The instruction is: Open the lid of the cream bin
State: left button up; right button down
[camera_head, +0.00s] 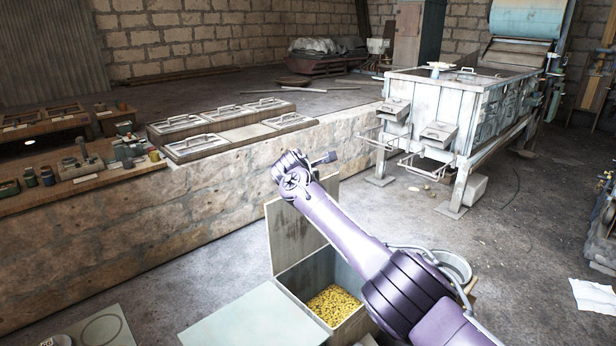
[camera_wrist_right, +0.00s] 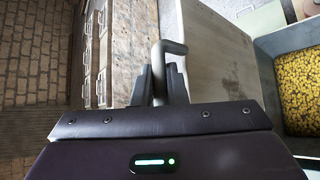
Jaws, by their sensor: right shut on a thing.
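The cream bin (camera_head: 312,272) stands on the floor at the bottom middle of the head view, with yellow granules (camera_head: 334,304) inside. Its lid (camera_head: 290,238) is raised and stands roughly upright at the bin's back left edge. My right arm crosses over the bin and hides part of it and of the lid. In the right wrist view my right gripper (camera_wrist_right: 166,84) is shut on a bent grey handle (camera_wrist_right: 170,47) beside the lid panel (camera_wrist_right: 222,45). The open bin (camera_wrist_right: 287,52) shows at the right there. My left gripper is not in view.
A pale green panel (camera_head: 255,318) lies in front of the bin, and a round metal pan (camera_head: 453,264) stands to its right. A stone ledge (camera_head: 120,225) with trays runs behind at left. A metal machine (camera_head: 460,110) stands at back right. Floor between is mostly clear.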

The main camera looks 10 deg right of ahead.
jog(key=shift+f, duration=0.15)
jog(key=c, duration=1.5)
grip_release()
jog(key=shift+o, duration=0.2)
jog(key=shift+s+a, duration=0.15)
jog(key=b+v, duration=0.1)
jog(key=v, duration=0.6)
jog(key=shift+s+r, duration=0.25)
jog(key=shift+r, duration=0.05)
